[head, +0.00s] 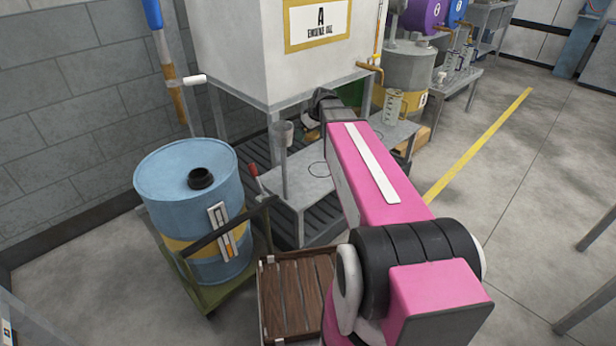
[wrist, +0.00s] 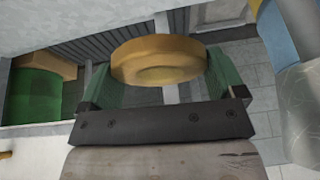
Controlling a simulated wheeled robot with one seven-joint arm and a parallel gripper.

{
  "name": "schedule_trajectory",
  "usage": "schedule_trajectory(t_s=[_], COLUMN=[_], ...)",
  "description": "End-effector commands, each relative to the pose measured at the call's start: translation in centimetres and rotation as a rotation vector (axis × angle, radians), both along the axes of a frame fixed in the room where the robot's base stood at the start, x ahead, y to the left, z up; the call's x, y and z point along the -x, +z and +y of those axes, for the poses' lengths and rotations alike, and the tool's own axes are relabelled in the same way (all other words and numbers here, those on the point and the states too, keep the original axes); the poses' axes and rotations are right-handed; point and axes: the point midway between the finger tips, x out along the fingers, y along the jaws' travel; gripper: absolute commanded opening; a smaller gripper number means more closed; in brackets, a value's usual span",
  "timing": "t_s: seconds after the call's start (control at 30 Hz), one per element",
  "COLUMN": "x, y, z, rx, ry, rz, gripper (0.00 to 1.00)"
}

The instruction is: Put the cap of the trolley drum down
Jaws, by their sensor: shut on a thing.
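The blue drum (head: 190,205) with a yellow band stands upright on a green trolley (head: 215,292) at the left of the head view. Its black neck (head: 201,178) on the lid shows open, with no cap on it. In the wrist view, my gripper (wrist: 165,72) is shut on a round yellow-tan cap (wrist: 158,62), held between its two green fingers. In the head view, my arm reaches away to the grey stand below the white tank, and the gripper end is small and partly hidden there. I cannot tell whether the cap touches anything.
The grey stand (head: 345,158) has bare room and a dark ring outline on its top. A grey cup (head: 283,133) is at its left, a clear jug (head: 395,108) behind my arm. The white tank (head: 275,50) hangs close above. A slatted wooden crate (head: 290,295) stands in front.

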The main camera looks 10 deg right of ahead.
Motion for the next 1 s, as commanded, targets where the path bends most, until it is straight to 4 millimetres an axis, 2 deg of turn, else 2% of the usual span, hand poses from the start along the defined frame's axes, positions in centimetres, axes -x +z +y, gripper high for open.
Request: schedule_trajectory(t_s=[0.03,0.2,0.4,0.77,1.0], x=[-1.4,-3.7,-5.2,-5.7,-5.7], y=[-1.8,-7.0,-11.7,-15.4,-19.5], z=[-0.1,-0.2,-0.2,-0.2,-0.2], rx=[0.001,0.009,0.016,0.019,0.02], ry=[0.055,0.25,0.423,0.512,0.51], rz=[0.002,-0.01,-0.023,-0.032,-0.031], gripper=[0.6,0.6,0.6,0.6,0.6])
